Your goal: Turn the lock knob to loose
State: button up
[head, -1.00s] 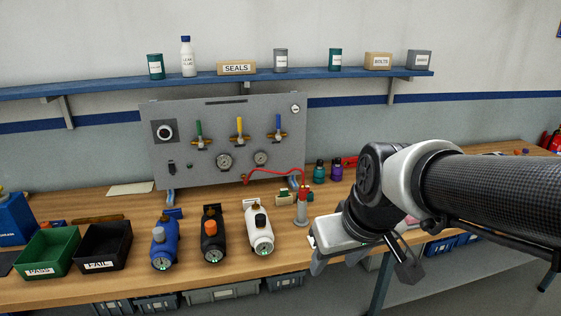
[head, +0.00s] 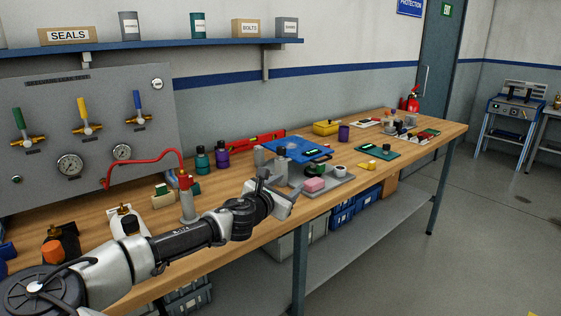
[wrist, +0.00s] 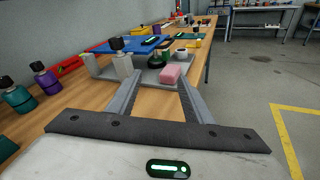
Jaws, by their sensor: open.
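No knob that I can surely tell as the lock knob shows. A small black knob (wrist: 117,43) tops a pale grey post beside the blue mat in the wrist view; I cannot read any marking on it. A blue stand (head: 511,118) with a front panel stands across the room at the far right, too small to make out its controls. My gripper (head: 284,192) is over the bench's front edge, near a grey tray. In the wrist view my gripper (wrist: 160,82) has its two fingers apart, with nothing between them.
The grey tray (head: 335,184) carries a pink block (head: 314,184) and a white ring. A blue mat (head: 290,147), yellow box (head: 326,128) and purple bottle (head: 222,155) stand along the bench (head: 385,178). Clear floor (head: 480,215) lies right of the bench.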

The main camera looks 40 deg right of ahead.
aim_at(280, 152)
jog(key=w+a+r+n+t+b, duration=0.1)
jog(key=w+a+r+n+t, duration=0.3)
jog(key=w, duration=0.3)
jog(key=shift+n+g, duration=0.4)
jog(key=shift+n, duration=0.1)
jog(key=x, duration=0.5)
jog(key=b+x, duration=0.1)
jog(key=x, duration=1)
jog(key=shift+s+d+f+b, duration=0.1)
jog(key=shift+d+f+b, duration=0.2)
jog(key=shift+d, duration=0.2)
jog(key=c, duration=1.1)
jog(key=shift+o, duration=0.2)
